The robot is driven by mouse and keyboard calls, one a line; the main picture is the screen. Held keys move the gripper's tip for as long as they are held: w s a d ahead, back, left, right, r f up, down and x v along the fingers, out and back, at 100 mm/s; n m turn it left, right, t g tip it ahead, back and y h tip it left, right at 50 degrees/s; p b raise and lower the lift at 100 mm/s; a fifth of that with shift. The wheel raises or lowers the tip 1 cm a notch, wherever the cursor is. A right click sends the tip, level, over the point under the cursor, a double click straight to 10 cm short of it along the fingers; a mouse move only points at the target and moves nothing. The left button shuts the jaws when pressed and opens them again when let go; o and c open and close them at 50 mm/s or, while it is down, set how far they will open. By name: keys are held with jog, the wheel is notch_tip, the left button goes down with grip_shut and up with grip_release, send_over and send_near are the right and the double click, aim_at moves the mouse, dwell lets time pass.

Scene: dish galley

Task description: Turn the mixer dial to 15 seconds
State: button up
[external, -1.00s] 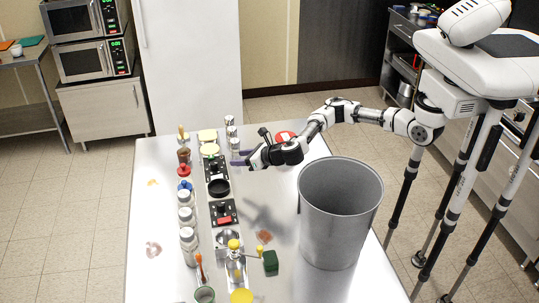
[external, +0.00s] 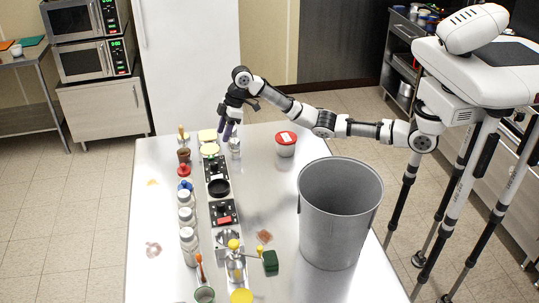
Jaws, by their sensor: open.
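My gripper (external: 228,132) points down at the far end of the steel table, with its dark fingers apart and nothing visible between them. It is over or just behind a small metal-topped shaker (external: 234,146); the exact gap is unclear. A black control panel (external: 215,168) with small knobs lies in the middle row, nearer the camera than my gripper. A second black panel (external: 224,212) with a red part lies further down the row. I cannot tell which panel carries the mixer dial, and no dial marking is readable.
A tall grey bin (external: 340,215) stands at the table's right. A red-lidded tub (external: 286,144) stands behind it. Several bottles and jars (external: 188,240) line the left of the row. A black round pan (external: 218,187) sits between the panels. The table's left strip is mostly clear.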

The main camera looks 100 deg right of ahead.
aim_at(214, 163)
jog(key=p+x, duration=0.3)
jog(key=x, duration=0.9)
jog(key=shift+w+f, duration=0.1)
jog(key=shift+f, duration=0.3)
jog(key=shift+c, duration=0.3)
jog(key=c, duration=0.9)
jog(key=shift+c, duration=0.2)
